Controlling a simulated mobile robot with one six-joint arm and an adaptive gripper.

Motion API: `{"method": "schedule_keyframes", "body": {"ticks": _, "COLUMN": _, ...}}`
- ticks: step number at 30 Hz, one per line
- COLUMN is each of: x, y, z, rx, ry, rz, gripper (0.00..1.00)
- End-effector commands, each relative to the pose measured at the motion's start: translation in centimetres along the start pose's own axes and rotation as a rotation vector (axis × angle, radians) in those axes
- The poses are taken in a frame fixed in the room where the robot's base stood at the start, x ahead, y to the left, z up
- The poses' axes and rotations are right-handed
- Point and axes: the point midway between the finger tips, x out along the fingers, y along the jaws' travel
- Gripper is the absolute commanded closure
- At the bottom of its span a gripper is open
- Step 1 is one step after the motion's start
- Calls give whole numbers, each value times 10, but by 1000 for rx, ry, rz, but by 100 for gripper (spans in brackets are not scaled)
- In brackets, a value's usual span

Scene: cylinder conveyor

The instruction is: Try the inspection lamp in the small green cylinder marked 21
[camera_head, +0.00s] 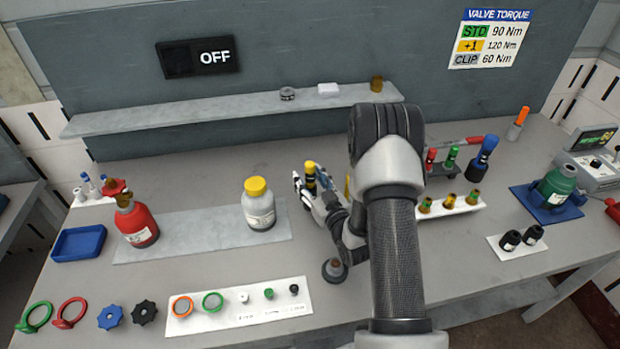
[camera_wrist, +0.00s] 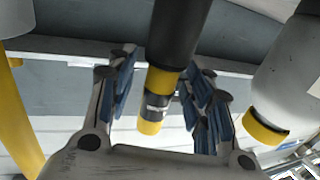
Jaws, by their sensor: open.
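The small green cylinder (camera_head: 557,185) sits in a blue cradle (camera_head: 530,205) at the right of the bench; its number is too small to read. My gripper (camera_head: 318,188) is open at mid-bench, its fingers on either side of a black and yellow stick-like tool (camera_head: 310,180). In the wrist view the tool (camera_wrist: 155,105) is between my open fingers (camera_wrist: 160,100), with a gap visible on both sides. I cannot tell whether this tool is the inspection lamp. An orange-handled tool (camera_head: 522,116) stands in a holder at the back right.
A white cylinder with a yellow cap (camera_head: 259,208) stands just left of my gripper. A red cylinder (camera_head: 137,222) is further left. A rack of coloured tools (camera_head: 452,160) stands right of my arm. A small dark piece (camera_head: 335,269) lies near the front. The wall sign (camera_head: 198,57) reads OFF.

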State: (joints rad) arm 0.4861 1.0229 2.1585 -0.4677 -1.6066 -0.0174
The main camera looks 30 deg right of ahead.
Motion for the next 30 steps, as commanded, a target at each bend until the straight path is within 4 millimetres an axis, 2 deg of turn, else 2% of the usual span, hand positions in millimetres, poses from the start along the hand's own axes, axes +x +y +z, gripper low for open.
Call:
{"method": "schedule_keyframes", "body": {"ticks": 2, "x": 0, "y": 0, "z": 0, "rx": 0, "ry": 0, "rz": 0, "gripper": 56}}
{"method": "schedule_keyframes", "body": {"ticks": 21, "x": 0, "y": 0, "z": 0, "rx": 0, "ry": 0, "rz": 0, "gripper": 99}}
{"method": "schedule_keyframes", "body": {"ticks": 30, "x": 0, "y": 0, "z": 0, "rx": 0, "ry": 0, "rz": 0, "gripper": 100}}
